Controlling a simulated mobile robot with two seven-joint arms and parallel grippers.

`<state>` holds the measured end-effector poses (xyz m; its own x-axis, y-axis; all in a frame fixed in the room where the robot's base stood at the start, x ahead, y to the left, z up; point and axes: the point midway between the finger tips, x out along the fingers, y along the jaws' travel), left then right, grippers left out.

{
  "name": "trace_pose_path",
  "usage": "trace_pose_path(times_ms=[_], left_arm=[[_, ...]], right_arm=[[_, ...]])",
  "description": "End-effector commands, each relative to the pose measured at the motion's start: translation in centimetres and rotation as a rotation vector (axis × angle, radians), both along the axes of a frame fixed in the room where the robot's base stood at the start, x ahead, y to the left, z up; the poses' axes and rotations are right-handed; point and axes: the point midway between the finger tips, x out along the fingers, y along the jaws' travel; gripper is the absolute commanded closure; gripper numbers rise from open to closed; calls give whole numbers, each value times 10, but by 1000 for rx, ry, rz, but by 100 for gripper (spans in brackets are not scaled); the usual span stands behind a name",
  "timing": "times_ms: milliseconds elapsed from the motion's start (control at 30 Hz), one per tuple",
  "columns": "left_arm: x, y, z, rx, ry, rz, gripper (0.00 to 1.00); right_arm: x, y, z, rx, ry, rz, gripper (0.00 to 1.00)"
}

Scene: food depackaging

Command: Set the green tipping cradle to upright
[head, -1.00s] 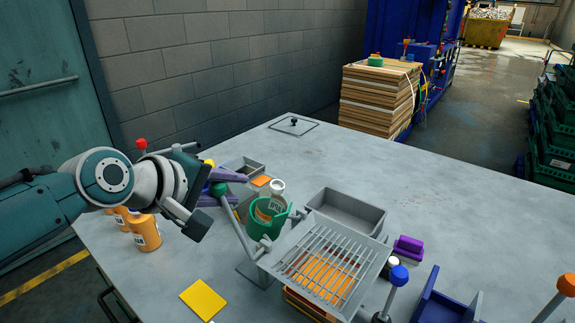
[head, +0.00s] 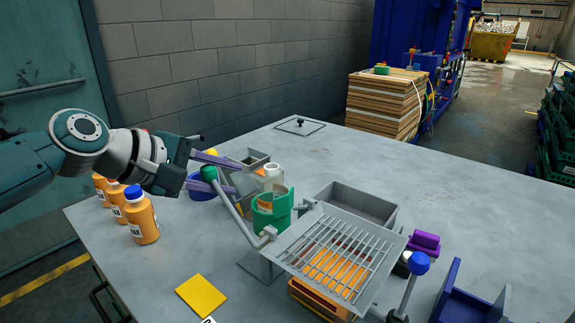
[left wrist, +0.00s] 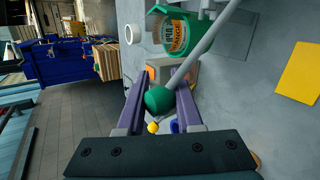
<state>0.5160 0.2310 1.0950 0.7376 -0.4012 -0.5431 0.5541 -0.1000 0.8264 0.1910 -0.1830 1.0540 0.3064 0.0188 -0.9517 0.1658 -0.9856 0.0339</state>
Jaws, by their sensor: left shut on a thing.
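The green cradle (head: 272,214) stands at the middle of the table behind the slatted grey tray, with a clear, pale-capped bottle (head: 271,180) in it. It looks close to upright, but its exact angle is hard to tell. In the left wrist view the cradle (left wrist: 184,28) shows an orange label inside. A grey lever (head: 236,212) runs from the cradle's pivot up to a green ball knob (head: 208,173). My left gripper (head: 236,178) is shut on this knob, with the purple fingers on either side; the knob (left wrist: 159,100) also shows in the left wrist view. My right gripper is out of view.
Orange bottles (head: 142,218) stand at the left edge. The slatted tray (head: 340,250) is in front of the cradle and a grey bin (head: 357,205) behind it. A yellow card (head: 201,296) lies at the front. A blue-knobbed lever (head: 418,264) stands at right.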

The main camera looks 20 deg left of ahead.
Motion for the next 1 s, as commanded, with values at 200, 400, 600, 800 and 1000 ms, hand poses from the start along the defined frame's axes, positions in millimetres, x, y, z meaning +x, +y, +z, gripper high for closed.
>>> trace_pose_path(times_ms=[200, 400, 600, 800, 1000], left_arm=[[-1, -2, -1, -7, 7, -2, 100], [-1, -2, -2, -7, 7, -2, 61], [-1, -1, -1, -3, 5, -1, 39], [0, 0, -1, -3, 3, 0, 36], [-6, 3, 5, -2, 2, 0, 36]], right_arm=[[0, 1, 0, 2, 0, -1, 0], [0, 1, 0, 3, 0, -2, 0], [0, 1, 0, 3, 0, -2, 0], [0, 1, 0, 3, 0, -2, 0], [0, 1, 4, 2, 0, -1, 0]])
